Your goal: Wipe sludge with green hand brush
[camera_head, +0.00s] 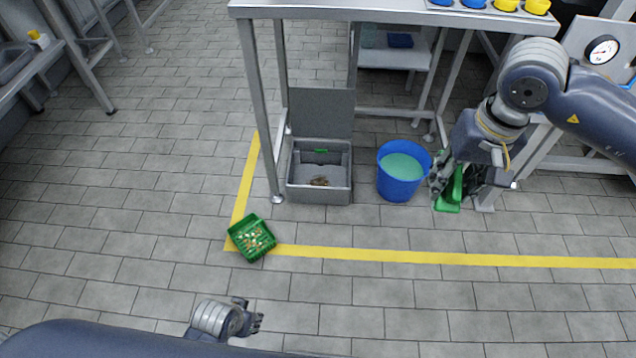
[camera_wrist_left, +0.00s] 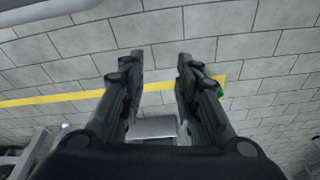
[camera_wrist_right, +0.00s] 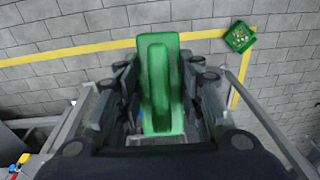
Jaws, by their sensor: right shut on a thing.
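My right gripper (camera_head: 458,180) is shut on the green hand brush (camera_head: 449,202) and holds it to the right of the blue bucket. The brush also shows between the fingers in the right wrist view (camera_wrist_right: 160,85). A grey open box (camera_head: 320,197) with its lid raised stands on the floor under the table. A small brown clump (camera_head: 320,181), perhaps the sludge, lies inside it. My left gripper (camera_head: 258,322) is low in the head view, apart from everything; its fingers are spread and empty in the left wrist view (camera_wrist_left: 160,60).
A blue bucket (camera_head: 402,186) of pale green liquid stands right of the box. A green crate (camera_head: 236,245) of small pale pieces sits at the yellow line's corner. A metal table (camera_head: 380,12) stands above. Floor at left is clear.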

